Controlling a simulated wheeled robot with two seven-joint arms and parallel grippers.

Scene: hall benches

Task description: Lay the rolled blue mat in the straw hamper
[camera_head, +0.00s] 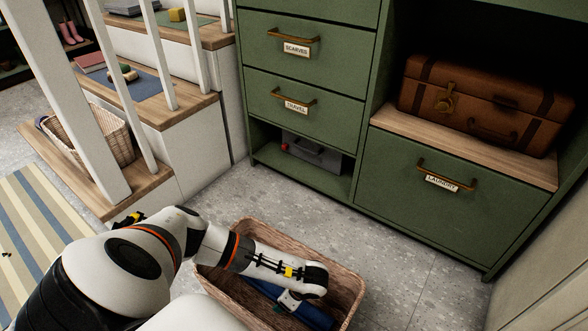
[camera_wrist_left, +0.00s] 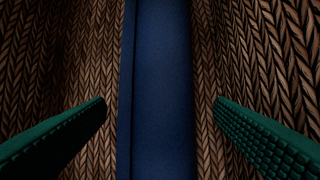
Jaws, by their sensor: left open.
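The rolled blue mat (camera_head: 313,316) lies in the brown woven straw hamper (camera_head: 348,283) on the floor in the head view. My left arm reaches over the hamper and hides much of the mat and the gripper's fingers. In the left wrist view the blue mat (camera_wrist_left: 160,90) runs up the middle between the two green fingers of my left gripper (camera_wrist_left: 160,125). The fingers are open, with gaps on both sides of the mat. The hamper's woven surface (camera_wrist_left: 70,60) shows on both sides of the mat. My right gripper is in neither view.
A green cabinet (camera_head: 405,196) with drawers and a brown suitcase (camera_head: 485,100) stands behind the hamper. White-railed wooden steps (camera_head: 182,112) holding a wicker basket (camera_head: 95,135) are at the left. Grey floor (camera_head: 420,262) is clear to the right.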

